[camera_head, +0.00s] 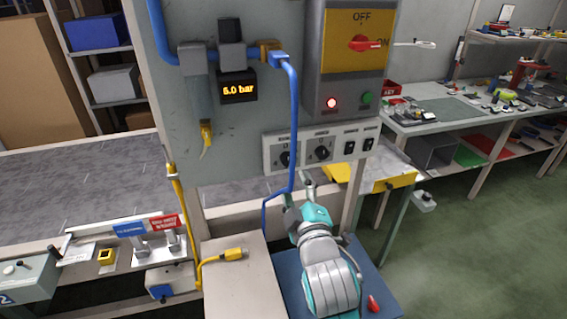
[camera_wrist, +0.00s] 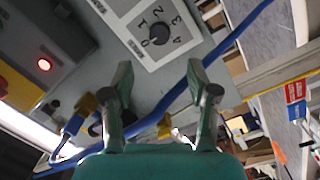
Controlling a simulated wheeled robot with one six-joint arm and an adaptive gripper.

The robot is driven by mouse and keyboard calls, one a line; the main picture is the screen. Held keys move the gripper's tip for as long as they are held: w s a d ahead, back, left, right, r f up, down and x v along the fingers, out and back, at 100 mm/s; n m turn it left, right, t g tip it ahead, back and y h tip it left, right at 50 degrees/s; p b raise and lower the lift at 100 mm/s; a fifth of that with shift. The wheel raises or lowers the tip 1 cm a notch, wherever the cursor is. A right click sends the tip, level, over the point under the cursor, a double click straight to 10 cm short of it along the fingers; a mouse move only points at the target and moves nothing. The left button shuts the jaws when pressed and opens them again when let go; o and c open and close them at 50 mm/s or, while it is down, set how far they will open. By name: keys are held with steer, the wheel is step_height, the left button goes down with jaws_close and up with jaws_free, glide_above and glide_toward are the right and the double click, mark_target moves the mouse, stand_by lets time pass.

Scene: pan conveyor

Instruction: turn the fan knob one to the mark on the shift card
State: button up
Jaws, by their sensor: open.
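A white control strip (camera_head: 270,140) on the grey panel carries two black knobs, a left one (camera_head: 285,158) partly behind the blue hose and a right one (camera_head: 320,151). I cannot read their labels in the head view. In the wrist view one black knob (camera_wrist: 158,33) sits in a dial marked 0 to 4; its exact pointer setting is unclear. My gripper (camera_head: 298,190) is below the strip, apart from the knobs. In the wrist view its two fingers (camera_wrist: 160,80) are spread with nothing between them, and the knob lies beyond their tips. I cannot identify the shift card.
A blue hose (camera_head: 294,110) hangs in front of the strip and crosses beyond my fingers in the wrist view (camera_wrist: 225,43). Two rocker switches (camera_head: 359,146) sit right of the knobs. The red-handled switch box (camera_head: 342,75) is above. A grey-topped bench (camera_head: 240,285) stands below.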

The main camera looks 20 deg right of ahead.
mark_target(287, 161)
steer(key=w, duration=0.6)
steer(key=w+d, duration=0.1)
steer(key=w, duration=0.2)
steer(key=shift+w, duration=0.3)
jaws_close()
